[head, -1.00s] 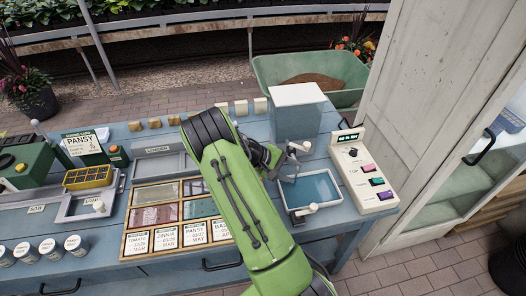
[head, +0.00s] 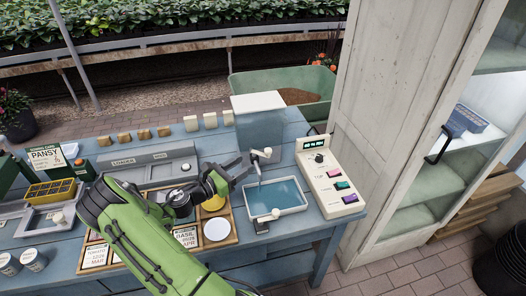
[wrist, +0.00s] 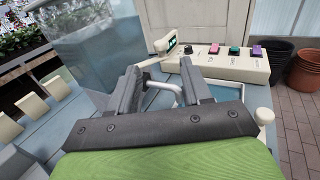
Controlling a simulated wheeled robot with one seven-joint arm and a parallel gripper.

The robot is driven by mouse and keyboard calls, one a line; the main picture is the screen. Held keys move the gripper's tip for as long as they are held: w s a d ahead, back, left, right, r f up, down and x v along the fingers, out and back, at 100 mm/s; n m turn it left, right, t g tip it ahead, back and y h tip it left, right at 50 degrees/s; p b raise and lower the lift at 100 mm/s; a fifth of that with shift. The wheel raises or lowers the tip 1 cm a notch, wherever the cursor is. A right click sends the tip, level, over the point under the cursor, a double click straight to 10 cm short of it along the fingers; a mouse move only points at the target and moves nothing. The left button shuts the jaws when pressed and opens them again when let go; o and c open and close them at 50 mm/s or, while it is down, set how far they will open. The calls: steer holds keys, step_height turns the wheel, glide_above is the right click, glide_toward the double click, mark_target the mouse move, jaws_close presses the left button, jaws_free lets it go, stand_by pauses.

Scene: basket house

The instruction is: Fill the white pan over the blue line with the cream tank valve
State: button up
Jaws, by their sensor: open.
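The white pan (head: 302,207) sits on the blue bench in front of the clear tank (head: 258,130), with blue-tinted water inside. I cannot make out the blue line against the water. The cream tank valve (head: 262,154) is low on the tank front, above the pan's back edge. A thin light streak runs from it toward the pan; I cannot tell whether it is flowing water. My gripper (head: 246,172) is open and empty, just left of the valve. In the wrist view, the valve's cream pipe (wrist: 165,87) shows between and beyond my fingers (wrist: 160,90); the pan is mostly hidden.
A cream control box (head: 332,185) with a dial and coloured buttons stands right of the pan. A wooden seed tray (head: 232,225) is to the left, with a grey tray (head: 150,165) behind it. Several small blocks (head: 165,131) line the bench's back. A white cabinet (head: 385,130) stands right.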

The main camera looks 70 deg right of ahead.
mark_target(268, 149)
steer(key=x, duration=1.1)
steer(key=shift+s+d+b, duration=0.2)
steer(key=shift+d+b, duration=0.1)
steer(key=shift+b, duration=0.05)
steer(key=shift+c, duration=0.3)
jaws_close()
